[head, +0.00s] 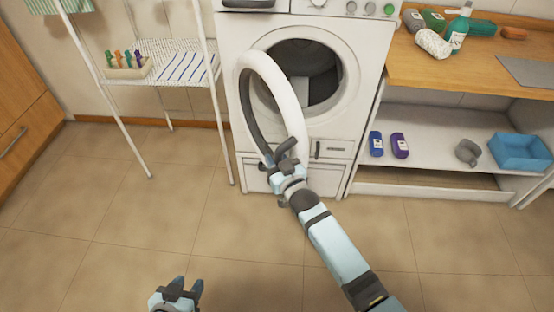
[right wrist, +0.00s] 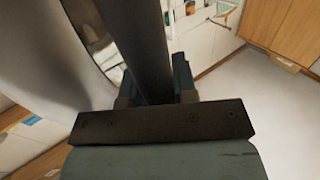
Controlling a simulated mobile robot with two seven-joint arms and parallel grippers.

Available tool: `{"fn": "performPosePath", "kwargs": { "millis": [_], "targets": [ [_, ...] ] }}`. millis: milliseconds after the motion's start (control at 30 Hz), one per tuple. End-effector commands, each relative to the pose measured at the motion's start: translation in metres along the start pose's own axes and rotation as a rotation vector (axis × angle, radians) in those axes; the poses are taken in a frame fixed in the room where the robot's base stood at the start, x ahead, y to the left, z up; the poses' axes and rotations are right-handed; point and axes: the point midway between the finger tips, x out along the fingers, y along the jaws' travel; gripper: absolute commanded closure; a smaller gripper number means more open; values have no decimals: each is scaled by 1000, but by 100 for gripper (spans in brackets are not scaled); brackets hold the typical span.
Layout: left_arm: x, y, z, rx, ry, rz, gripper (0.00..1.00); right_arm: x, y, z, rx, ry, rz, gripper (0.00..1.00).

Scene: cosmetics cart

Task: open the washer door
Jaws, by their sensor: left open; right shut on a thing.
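The white washer (head: 345,50) stands against the back wall. Its round door (head: 283,85) is swung out to the left, away from the dark drum opening (head: 312,75). My right gripper (head: 283,158) is shut on the door's edge at its lower right side. In the right wrist view the dark door rim (right wrist: 138,45) runs between the fingers of the right gripper (right wrist: 158,90). My left gripper (head: 183,288) is open and empty, low over the floor at the bottom of the head view.
A white wire rack (head: 150,47) with small colored bottles stands left of the washer. A wooden counter (head: 430,70) with bottles and towels is at the right, above a white shelf (head: 430,125) holding a blue basket (head: 520,152). The tiled floor in front is clear.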

Motion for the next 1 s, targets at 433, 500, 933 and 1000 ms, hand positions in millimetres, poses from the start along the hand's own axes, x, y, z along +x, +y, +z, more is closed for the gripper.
{"fn": "performPosePath", "kwargs": {
  "millis": [433,500,933,1000],
  "targets": [
    [0,0,0,1,0,0,57,-1,-1,2,1,-4,0,100],
    [0,1,0,-1,1,0,57,-1,-1,2,0,-4,0,63],
    [0,3,-3,-10,4,0,57,-1,0,0,0,-2,0,63],
    [-1,2,-4,-7,4,0,57,-1,1,0,0,-3,0,63]
  ]
}}
